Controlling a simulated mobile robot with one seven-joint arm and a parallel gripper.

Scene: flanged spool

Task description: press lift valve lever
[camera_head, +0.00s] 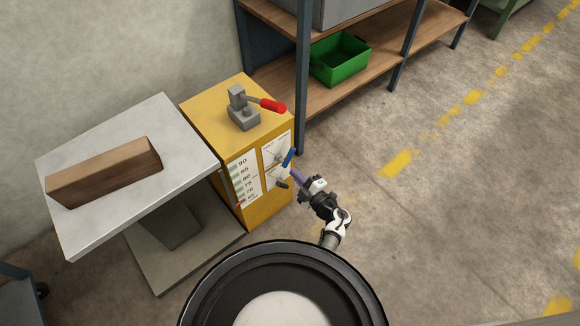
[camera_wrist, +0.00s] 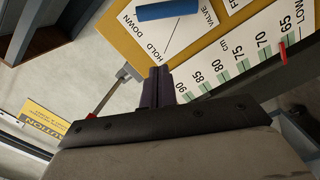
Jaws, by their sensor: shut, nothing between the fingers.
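A blue-handled lever (camera_head: 289,158) sticks out from the white panel on the front of the yellow cabinet (camera_head: 262,207). In the wrist view the blue handle (camera_wrist: 168,10) lies at the top edge, by a label reading DOWN, HOLD and VALVE. A dark-handled lever (camera_head: 282,184) sits below it on the panel. My gripper (camera_head: 297,174) has its purple fingers shut and empty, just right of and below the blue handle in the head view. In the wrist view the fingertips (camera_wrist: 160,70) point at the panel, apart from the blue handle.
A lift table (camera_head: 190,134) bears a wooden block (camera_head: 105,174) left of the cabinet. A red-handled lever (camera_head: 270,105) stands on the cabinet top. A height scale (camera_wrist: 235,55) has a red pointer (camera_wrist: 283,55) near 65. Shelving with a green bin (camera_head: 340,60) stands behind; floor at right is clear.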

